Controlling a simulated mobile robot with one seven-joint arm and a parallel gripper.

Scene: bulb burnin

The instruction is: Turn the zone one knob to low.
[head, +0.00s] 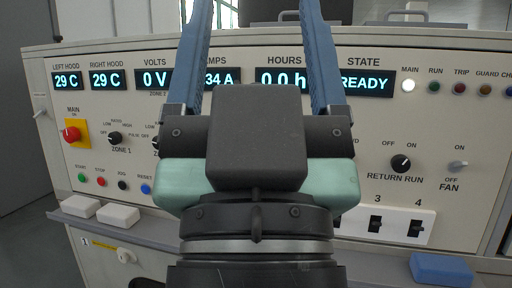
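The zone one knob (115,138) is a small black rotary knob on the left of the cream control panel, above the ZONE 1 label. Small position labels, including LOW, RATED and HIGH, sit around its top. Its pointer is too small to read surely. The fingertips run out of the top of the picture. The gripper is to the right of the zone one knob and, as far as shown, not touching it.
A second knob (156,143) is partly hidden by my gripper. A red main switch (71,134) on yellow is left of the zone one knob. Buttons (101,182) lie below. The return run knob (401,163) and fan switch (457,166) are right. A ledge (400,252) runs below.

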